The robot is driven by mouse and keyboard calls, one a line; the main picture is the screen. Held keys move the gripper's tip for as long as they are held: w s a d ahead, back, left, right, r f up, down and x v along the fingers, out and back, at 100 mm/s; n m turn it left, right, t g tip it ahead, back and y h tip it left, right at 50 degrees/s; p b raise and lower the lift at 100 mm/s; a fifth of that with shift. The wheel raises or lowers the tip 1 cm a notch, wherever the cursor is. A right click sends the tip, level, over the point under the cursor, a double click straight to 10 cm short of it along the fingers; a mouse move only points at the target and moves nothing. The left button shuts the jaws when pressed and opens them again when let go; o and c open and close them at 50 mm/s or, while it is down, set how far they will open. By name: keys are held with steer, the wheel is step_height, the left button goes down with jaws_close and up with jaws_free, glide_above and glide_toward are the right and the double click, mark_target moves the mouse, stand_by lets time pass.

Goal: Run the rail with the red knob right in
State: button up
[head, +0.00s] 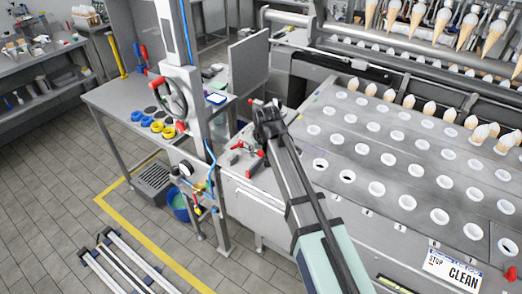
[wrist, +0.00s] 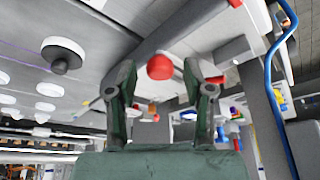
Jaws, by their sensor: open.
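My gripper (head: 267,108) is over the left end of the grey machine top in the head view, its arm reaching up from the lower right. In the wrist view my gripper (wrist: 157,75) has its two dark fingers spread apart. A round red knob (wrist: 160,67) shows in the gap between them. Neither finger visibly touches it; the depth between them is unclear. A grey bar (wrist: 185,35) runs diagonally behind the knob; I cannot tell whether this is its rail. In the head view my gripper hides most of this spot.
Red-handled clamps (head: 250,163) sit on the machine's left corner, close to my arm. The plate (head: 360,150) with rows of white-rimmed holes lies to the right. A grey column with a blue hose (wrist: 272,70) stands at the right in the wrist view. Wafer cones (head: 415,15) hang at the back.

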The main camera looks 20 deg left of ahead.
jaws_close()
steer(key=shift+s+d, duration=0.2)
steer(key=shift+d, duration=0.4)
steer(key=shift+s+d, duration=0.2)
steer(key=shift+d, duration=0.6)
steer(key=shift+a, duration=0.15)
jaws_free()
steer(key=v, duration=1.2)
